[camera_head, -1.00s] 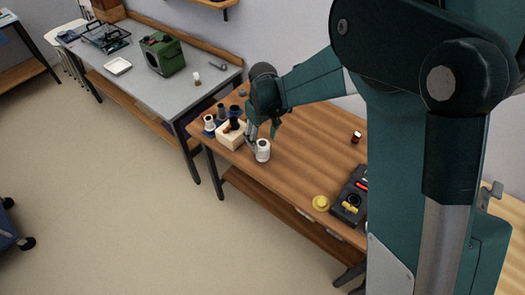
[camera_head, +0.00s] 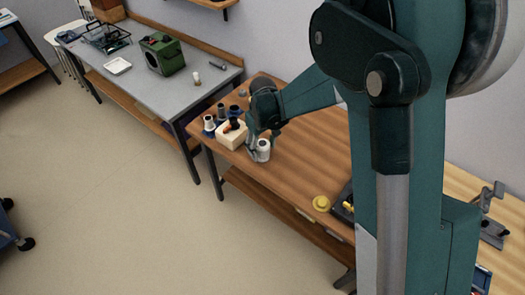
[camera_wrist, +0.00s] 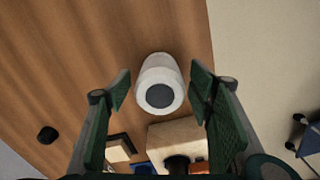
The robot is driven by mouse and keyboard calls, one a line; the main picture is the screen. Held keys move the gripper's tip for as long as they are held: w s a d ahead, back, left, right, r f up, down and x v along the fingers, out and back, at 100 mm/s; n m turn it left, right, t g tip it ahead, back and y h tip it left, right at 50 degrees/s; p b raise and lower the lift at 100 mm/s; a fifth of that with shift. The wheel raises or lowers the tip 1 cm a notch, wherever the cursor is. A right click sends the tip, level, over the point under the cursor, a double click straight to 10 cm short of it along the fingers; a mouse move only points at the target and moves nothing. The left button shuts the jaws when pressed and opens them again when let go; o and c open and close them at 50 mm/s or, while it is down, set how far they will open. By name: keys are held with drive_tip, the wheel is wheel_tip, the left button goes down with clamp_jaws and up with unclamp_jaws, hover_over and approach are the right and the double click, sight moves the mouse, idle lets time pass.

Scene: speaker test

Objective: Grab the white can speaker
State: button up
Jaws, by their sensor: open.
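The white can speaker (camera_head: 263,150) is a small white cylinder with a dark round top. It stands on the wooden table (camera_head: 305,150) near its front edge. In the wrist view the speaker (camera_wrist: 159,84) shows its dark grey disc and sits between and beyond the two finger pads. My gripper (camera_wrist: 161,95) is open, with one green pad on each side of the speaker and gaps visible on both sides. In the head view my gripper (camera_head: 261,143) is at the speaker and partly covers it. Whether a finger touches it I cannot tell.
A pale wooden block (camera_head: 232,136) stands close to the left of the speaker, with dark and white cylinders behind it. A yellow round object (camera_head: 321,203) lies farther right.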

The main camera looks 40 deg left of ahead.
drive_tip(key=c, duration=1.1)
drive_tip(key=shift+r, duration=0.1)
drive_tip(key=shift+r+p, duration=0.55)
drive_tip(key=shift+r, duration=4.35)
